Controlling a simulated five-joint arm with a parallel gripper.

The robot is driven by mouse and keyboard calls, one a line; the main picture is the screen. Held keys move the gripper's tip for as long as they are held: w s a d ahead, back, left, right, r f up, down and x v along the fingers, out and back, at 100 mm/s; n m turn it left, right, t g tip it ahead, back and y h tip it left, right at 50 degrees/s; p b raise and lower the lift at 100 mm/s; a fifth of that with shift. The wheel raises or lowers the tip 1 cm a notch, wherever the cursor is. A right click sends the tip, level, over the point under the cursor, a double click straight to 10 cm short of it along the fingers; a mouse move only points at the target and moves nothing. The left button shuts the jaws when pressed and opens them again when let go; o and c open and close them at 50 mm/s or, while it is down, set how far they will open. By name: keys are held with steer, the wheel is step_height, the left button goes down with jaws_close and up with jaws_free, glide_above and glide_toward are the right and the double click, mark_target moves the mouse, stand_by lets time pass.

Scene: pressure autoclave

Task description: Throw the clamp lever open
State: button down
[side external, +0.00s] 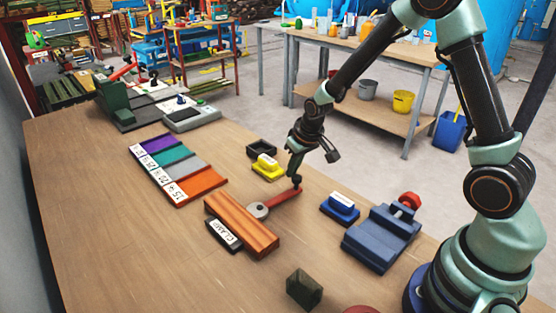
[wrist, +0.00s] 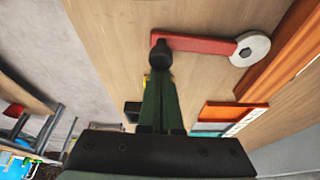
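The clamp lever is a red bar (side external: 282,198) with a round grey hub (side external: 258,210) at one end and a dark knob (side external: 297,181) at the other. It juts from an orange-brown wooden block (side external: 240,222) with a dark plate labelled CLAMP (side external: 224,235). In the wrist view the bar (wrist: 203,45) runs right from the knob (wrist: 160,54) to the hub (wrist: 250,48). My gripper (side external: 293,173) points down at the knob. Its green fingers (wrist: 160,80) look closed together, with their tips at the knob. I cannot tell whether they touch it.
A yellow block (side external: 267,167) and an open black box (side external: 261,148) stand behind the lever. A blue block (side external: 340,208) and a blue fixture (side external: 382,237) stand to its right. Coloured strips (side external: 178,167) lie left; a dark green block (side external: 304,289) stands in front.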

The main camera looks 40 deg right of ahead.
steer(key=shift+s+f, duration=0.1)
steer(key=shift+s, duration=0.75)
steer(key=shift+m, duration=0.7)
steer(key=s, duration=0.2)
steer(key=s+a, duration=0.1)
steer(key=s, duration=0.1)
steer(key=s+a, duration=0.1)
steer(key=shift+s+a, duration=0.15)
steer(key=shift+s, duration=0.25)
steer(key=shift+s+a, duration=1.1)
steer(key=shift+s, duration=0.05)
steer(key=w+d, duration=0.2)
steer(key=d, duration=0.1)
steer(key=shift+w, duration=0.25)
step_height(320, 180, up, 10)
steer(key=s+a, duration=0.2)
steer(key=shift+a, duration=0.25)
steer(key=shift+f, duration=0.1)
